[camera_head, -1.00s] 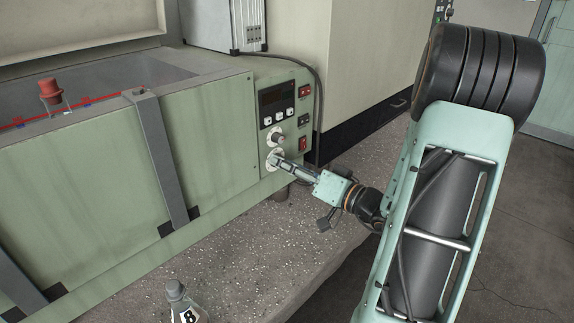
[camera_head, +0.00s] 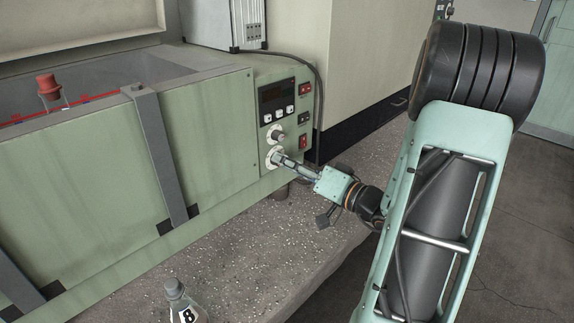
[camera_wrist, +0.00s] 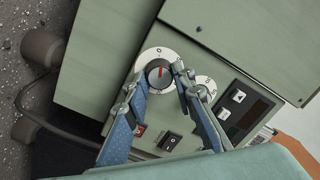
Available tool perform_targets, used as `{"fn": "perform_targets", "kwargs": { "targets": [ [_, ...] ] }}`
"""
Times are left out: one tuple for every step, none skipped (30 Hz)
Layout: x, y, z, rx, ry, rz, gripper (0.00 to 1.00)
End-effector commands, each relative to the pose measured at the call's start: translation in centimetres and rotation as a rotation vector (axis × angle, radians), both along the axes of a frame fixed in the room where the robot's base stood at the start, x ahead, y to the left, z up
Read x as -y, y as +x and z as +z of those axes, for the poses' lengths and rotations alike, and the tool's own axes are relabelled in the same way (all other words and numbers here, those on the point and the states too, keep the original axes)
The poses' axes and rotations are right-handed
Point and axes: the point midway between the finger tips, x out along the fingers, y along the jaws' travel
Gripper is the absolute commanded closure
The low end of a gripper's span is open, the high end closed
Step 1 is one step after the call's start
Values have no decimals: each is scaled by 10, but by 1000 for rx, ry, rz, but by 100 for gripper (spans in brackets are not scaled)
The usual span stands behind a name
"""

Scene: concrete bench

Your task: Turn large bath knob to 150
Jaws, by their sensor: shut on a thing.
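The large bath knob (camera_wrist: 157,76) is grey with a red pointer mark and sits on a round white dial (camera_wrist: 148,57) on the green control panel. The dial numbers are too small to read. In the head view it is the lower dial (camera_head: 270,158), partly hidden by my gripper (camera_head: 282,159). My gripper, with blue fingers in the wrist view (camera_wrist: 160,77), is shut on the large knob, one finger on each side. A smaller knob (camera_head: 278,137) sits just above it in the head view.
The panel also has a dark display (camera_head: 277,95), buttons and red switches (camera_head: 303,141). A cable (camera_head: 320,90) runs beside the panel's right edge. The green bath (camera_head: 100,160) extends left.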

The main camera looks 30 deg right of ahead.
Motion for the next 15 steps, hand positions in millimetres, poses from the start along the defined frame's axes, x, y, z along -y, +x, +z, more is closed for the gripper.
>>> {"fn": "perform_targets", "kwargs": {
  "targets": [
    [0, 0, -2, -10, 30, 0, 100],
    [0, 0, -2, -17, 51, 0, 100],
    [0, 0, -2, -28, 82, 0, 100],
    [0, 0, -3, -37, 107, 0, 100],
    [0, 0, -3, -47, 132, 0, 100],
    [0, 0, -3, -59, 167, 0, 100],
    [0, 0, -3, -69, 195, 1, 100],
    [0, 0, -3, -79, 221, 0, 100],
    [0, 0, -3, -92, 257, 0, 100],
    [0, 0, -3, -102, 284, 0, 100],
    [0, 0, -3, -112, 311, 0, 100],
    [0, 0, -3, -125, 346, 0, 100],
    [0, 0, -3, -135, 373, 1, 100],
    [0, 0, -3, -145, 400, 1, 100],
    [0, 0, -3, -157, 436, 1, 100]
  ]
}}
